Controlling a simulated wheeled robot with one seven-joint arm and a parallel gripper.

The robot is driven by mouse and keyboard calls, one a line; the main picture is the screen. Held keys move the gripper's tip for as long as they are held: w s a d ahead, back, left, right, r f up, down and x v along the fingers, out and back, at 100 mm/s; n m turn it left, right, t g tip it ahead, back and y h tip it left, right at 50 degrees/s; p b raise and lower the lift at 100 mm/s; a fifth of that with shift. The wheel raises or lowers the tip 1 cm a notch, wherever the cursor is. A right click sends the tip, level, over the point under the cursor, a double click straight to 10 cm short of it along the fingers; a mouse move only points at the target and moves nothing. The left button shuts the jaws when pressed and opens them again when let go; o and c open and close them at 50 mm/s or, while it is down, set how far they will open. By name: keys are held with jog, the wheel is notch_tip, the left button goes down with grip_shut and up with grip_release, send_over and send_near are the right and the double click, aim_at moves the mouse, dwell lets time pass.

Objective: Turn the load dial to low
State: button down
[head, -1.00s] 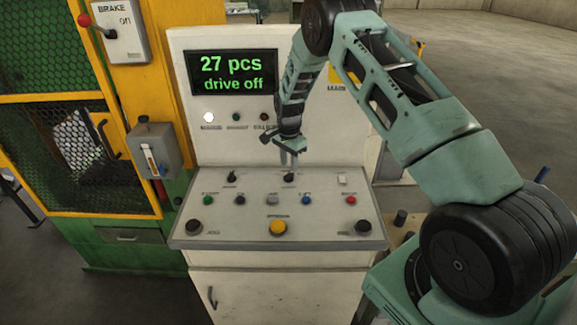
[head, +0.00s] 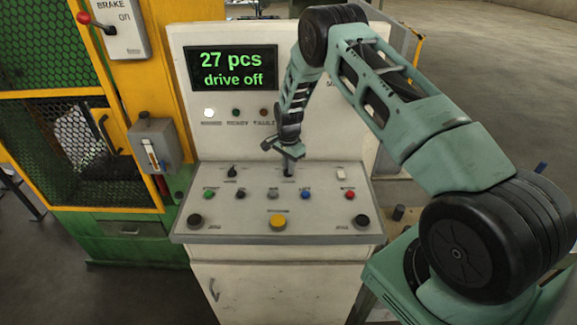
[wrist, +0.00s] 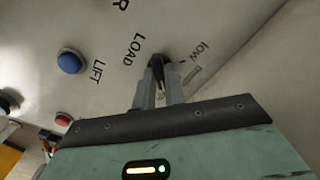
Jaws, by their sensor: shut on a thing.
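The load dial is a small black knob (wrist: 158,60) on the sloped control desk (head: 300,216), beside the printed word LOAD in the wrist view. The word "low" is printed on the other side of the knob, with another small, blurred mark near it. My gripper (wrist: 160,78) is shut on the knob, with one finger on each side of it. In the head view my gripper (head: 289,160) reaches down to the knob at the back of the desk. The fingers partly hide the knob, and I cannot tell which mark it points at.
A similar black knob (head: 232,171) stands to the left, and a pale switch (head: 341,174) to the right. Several coloured buttons, including a blue one (head: 305,195), line the desk in front. The screen (head: 232,70) reads "27 pcs drive off".

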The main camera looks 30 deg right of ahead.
jog(key=shift+f+n+b, duration=0.15)
jog(key=shift+n+b, duration=0.15)
jog(key=shift+b, duration=0.2)
jog(key=shift+n+b, duration=0.6)
jog(key=shift+b, duration=0.15)
jog(key=n+b, duration=0.2)
jog(key=shift+f+b, duration=0.1)
jog(key=shift+b, duration=0.25)
jog(key=n+b, duration=0.4)
jog(key=n, duration=0.3)
jog(key=shift+b, duration=0.3)
jog(key=n+b, duration=0.1)
jog(key=n, duration=0.2)
jog(key=shift+b, duration=0.3)
jog(key=shift+r+n+b, duration=0.15)
jog(key=shift+n+b, duration=0.1)
jog(key=shift+n, duration=0.75)
jog(key=shift+r+n+b, duration=0.1)
jog(key=shift+n+b, duration=0.15)
jog(key=shift+n, duration=0.75)
jog(key=c, duration=1.5)
grip_release()
